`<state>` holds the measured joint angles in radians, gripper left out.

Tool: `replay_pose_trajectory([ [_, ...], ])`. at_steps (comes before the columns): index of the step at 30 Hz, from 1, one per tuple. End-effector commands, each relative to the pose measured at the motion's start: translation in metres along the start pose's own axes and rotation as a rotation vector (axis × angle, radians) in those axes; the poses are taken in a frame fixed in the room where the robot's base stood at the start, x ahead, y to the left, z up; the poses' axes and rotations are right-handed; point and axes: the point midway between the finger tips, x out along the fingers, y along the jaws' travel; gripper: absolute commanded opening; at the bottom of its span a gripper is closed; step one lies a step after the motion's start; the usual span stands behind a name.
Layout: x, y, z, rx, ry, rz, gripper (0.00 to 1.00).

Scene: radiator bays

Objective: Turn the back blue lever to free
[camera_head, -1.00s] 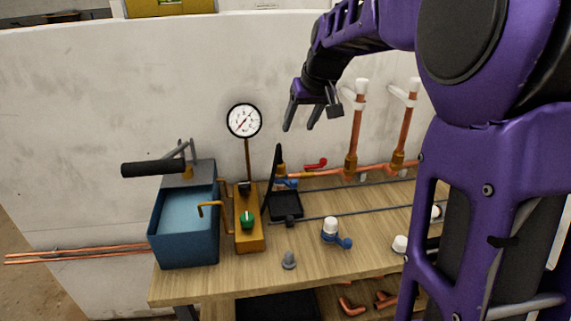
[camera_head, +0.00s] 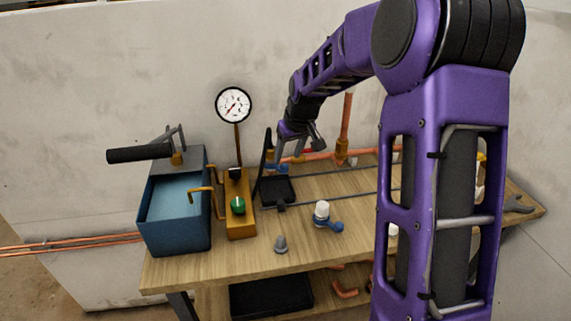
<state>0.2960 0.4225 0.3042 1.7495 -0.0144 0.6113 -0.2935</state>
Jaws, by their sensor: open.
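The back blue lever (camera_head: 282,169) sits on the pipe fitting at the back of the bench, just right of the upright black panel. My gripper (camera_head: 289,154) is open, pointing down at the back of the bench, and it appears right above the blue lever. I cannot tell whether a finger touches it. The gripper partly hides the red lever (camera_head: 308,150) and the brass fitting there. Another blue lever (camera_head: 335,227) lies nearer the front, beside a white cap (camera_head: 322,209).
A pressure gauge (camera_head: 233,104) on a thin stem and a blue tank (camera_head: 175,216) with a black-handled pump stand left. The black panel (camera_head: 266,165) rises close to my gripper. A copper riser (camera_head: 346,124) stands right of it.

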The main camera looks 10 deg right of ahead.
Motion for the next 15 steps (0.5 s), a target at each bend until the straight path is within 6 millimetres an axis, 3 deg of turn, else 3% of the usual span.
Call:
replay_pose_trajectory([
  [6,0.035,0.0,0.0,0.001,0.0,0.0,0.59],
  [15,0.047,0.001,0.0,0.001,0.001,0.001,0.59],
])
